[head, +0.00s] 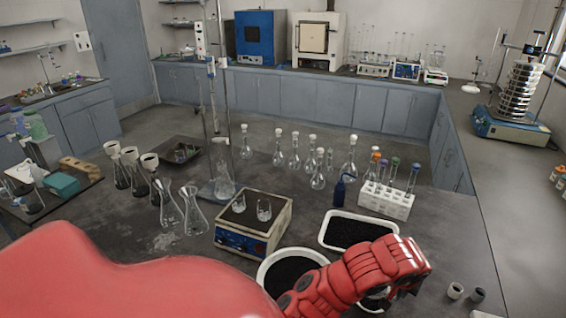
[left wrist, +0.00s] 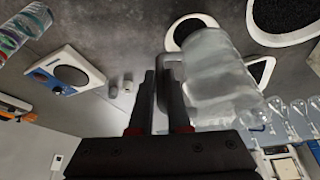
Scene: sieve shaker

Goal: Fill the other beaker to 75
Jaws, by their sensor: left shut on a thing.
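Two small clear glass beakers stand side by side on top of the blue-fronted hotplate (head: 232,240): a left beaker (head: 239,203) and a right beaker (head: 264,209). Their fill levels are too small to read. In the left wrist view, my left gripper (left wrist: 160,95) is shut on a clear container (left wrist: 212,75), apparently by a handle-like part. In the head view this container is mostly hidden behind my red arm. My right gripper is not in view.
A round black-filled tray (head: 262,272) and a rectangular one (head: 326,232) lie near my arm. A white rack (head: 385,212) of capped tubes, a blue wash bottle (head: 341,190) and several flasks stand behind. Two small cups (head: 455,290) sit at right.

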